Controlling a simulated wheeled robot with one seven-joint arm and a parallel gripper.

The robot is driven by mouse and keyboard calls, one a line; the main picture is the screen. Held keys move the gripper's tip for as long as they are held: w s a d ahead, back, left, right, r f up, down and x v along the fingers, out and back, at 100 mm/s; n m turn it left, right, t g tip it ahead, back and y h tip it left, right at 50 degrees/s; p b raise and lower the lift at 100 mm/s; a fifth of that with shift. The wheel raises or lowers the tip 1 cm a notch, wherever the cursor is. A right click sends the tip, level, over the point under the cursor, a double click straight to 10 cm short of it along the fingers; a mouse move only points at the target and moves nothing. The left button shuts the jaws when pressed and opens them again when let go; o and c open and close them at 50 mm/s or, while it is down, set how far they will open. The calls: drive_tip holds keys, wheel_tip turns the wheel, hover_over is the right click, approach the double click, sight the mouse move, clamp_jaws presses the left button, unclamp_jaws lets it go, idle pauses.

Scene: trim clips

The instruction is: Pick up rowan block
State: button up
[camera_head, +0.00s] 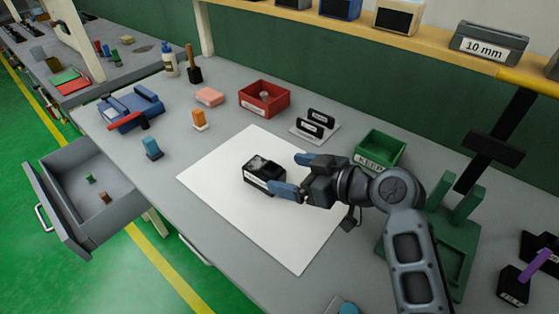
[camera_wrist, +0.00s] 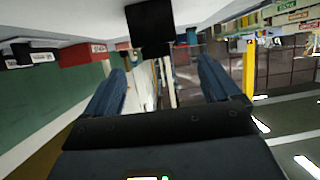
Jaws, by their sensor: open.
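A black block with a white label (camera_head: 263,170) lies on the white sheet (camera_head: 225,178). It is probably the rowan block, but its label is too small to read. My gripper (camera_head: 287,174) is open just right of this block, its blue fingers spread and pointing at it. The nearer finger overlaps the block's right end in the head view; I cannot tell if they touch. In the wrist view a black block (camera_wrist: 150,22) shows beyond the fingertips of my gripper (camera_wrist: 160,65), and nothing is held.
A rack with two black labelled blocks (camera_head: 315,124) stands behind the sheet. A red bin (camera_head: 264,99) is at its left and a green bin (camera_head: 381,150) at right. Dark blocks (camera_head: 513,286) sit far right. An open drawer (camera_head: 85,195) juts out at left.

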sight(267, 168)
drive_tip(key=shift+w+f, duration=0.1)
drive_tip(key=shift+w, duration=0.2)
drive_tip(key=shift+w+a+f, duration=0.2)
drive_tip(key=b+x, duration=0.2)
drive_tip(key=x, duration=0.4)
drive_tip(key=shift+a+f, duration=0.25)
drive_tip(key=shift+f, duration=0.05)
drive_tip(key=c, duration=1.2)
drive_tip(key=shift+o, duration=0.2)
drive_tip(key=shift+r, duration=0.1)
